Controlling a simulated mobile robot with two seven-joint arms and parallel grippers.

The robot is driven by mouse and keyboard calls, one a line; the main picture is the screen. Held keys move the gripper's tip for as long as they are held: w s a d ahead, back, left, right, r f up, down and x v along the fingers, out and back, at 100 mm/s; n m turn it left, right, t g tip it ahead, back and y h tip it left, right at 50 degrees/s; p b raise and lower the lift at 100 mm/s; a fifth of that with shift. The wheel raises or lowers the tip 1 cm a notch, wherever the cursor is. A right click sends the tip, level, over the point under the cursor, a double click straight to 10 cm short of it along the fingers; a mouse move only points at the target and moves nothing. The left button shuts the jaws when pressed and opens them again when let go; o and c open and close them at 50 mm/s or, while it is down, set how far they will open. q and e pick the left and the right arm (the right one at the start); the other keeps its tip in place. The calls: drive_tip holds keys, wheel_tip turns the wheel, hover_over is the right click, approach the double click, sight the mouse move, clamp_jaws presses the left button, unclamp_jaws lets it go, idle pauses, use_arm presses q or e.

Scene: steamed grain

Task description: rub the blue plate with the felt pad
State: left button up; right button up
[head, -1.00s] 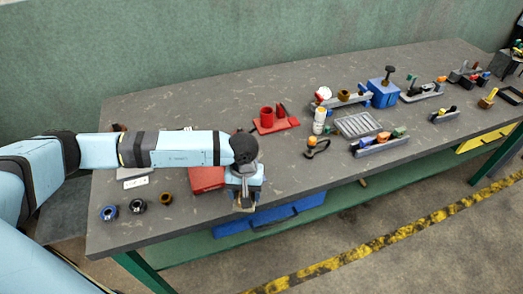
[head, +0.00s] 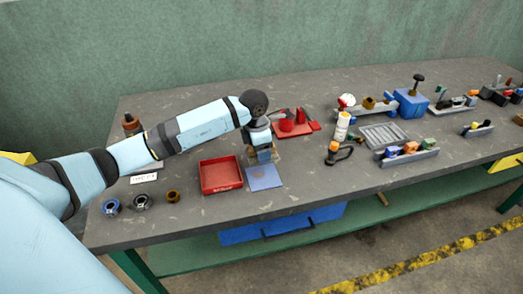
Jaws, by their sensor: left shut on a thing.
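The blue plate (head: 264,178) lies flat on the grey bench, just right of the red tray. My left gripper (head: 265,158) points down at the plate's far edge. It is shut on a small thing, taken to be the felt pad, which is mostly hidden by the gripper. I cannot tell whether the pad touches the plate. My right gripper is not in view.
The red tray (head: 221,175) stands left of the plate. A red holder (head: 295,123) is behind and right of the gripper. Small rings (head: 142,201) lie at the front left. A dark hooked tool (head: 340,154) lies to the right. Bare bench lies between it and the plate.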

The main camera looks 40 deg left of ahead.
use_arm(q)
drive_tip(key=b, duration=0.2)
hover_over(262, 172)
wheel_tip(262, 172, down, 4)
drive_tip(key=shift+s+f, duration=0.15)
drive_tip(key=shift+f, duration=0.05)
drive_tip(key=shift+f+b, duration=0.45)
drive_tip(key=shift+f, duration=0.1)
drive_tip(key=shift+f+b, duration=0.7)
drive_tip(key=shift+f, duration=0.35)
